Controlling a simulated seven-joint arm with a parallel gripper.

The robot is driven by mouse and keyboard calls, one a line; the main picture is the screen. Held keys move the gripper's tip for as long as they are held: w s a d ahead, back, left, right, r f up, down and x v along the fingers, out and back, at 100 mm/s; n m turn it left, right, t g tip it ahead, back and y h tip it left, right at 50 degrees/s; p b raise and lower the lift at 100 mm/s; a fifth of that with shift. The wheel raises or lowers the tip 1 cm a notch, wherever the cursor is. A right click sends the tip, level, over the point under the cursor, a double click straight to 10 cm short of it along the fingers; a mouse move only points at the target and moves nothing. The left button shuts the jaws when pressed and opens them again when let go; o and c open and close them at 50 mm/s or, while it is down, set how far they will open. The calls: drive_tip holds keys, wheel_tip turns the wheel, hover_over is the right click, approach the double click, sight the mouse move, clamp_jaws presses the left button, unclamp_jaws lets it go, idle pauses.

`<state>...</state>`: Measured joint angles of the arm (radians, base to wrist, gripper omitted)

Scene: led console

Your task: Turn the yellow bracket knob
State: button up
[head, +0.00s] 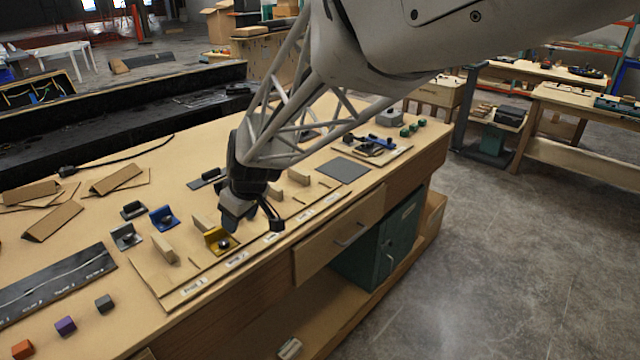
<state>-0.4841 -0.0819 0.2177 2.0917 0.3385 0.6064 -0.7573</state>
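The yellow bracket (214,243) stands upright on the wooden board on the workbench, with a dark knob on it that is partly hidden. My gripper (254,221) hangs just above and to the right of the yellow bracket, pointing down. Its two dark fingers are spread apart, with nothing visible between them. The near finger overlaps the upper right of the bracket in the picture. I cannot tell whether it touches the bracket or the knob.
A blue bracket (164,217) and a grey bracket (126,237) stand left of the yellow one. A wooden block (164,249) stands close by. Small cubes, including a purple one (65,326), lie at the front left. A grey pad (343,170) lies to the right.

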drive_tip(key=s+d+r+m, duration=0.1)
drive_tip(key=s+d+r, duration=0.1)
drive_tip(key=d, duration=0.4)
drive_tip(key=s+d+r+m+h, duration=0.1)
drive_tip(key=s+d+m, duration=0.1)
drive_tip(key=s+d, duration=0.2)
drive_tip(key=s+d+r+m, duration=0.2)
drive_tip(key=s+d, duration=0.1)
drive_tip(key=d, duration=0.6)
drive_tip(key=shift+s+r+h, duration=0.3)
drive_tip(key=shift+s+h, duration=0.05)
drive_tip(key=shift+h, duration=0.05)
drive_tip(key=s+d+m+h, duration=0.2)
drive_tip(key=s+d+m, duration=0.4)
drive_tip(key=s+d, duration=0.8)
drive_tip(key=s, duration=0.2)
drive_tip(key=shift+s+d+m, duration=0.25)
drive_tip(key=shift+s+m, duration=0.05)
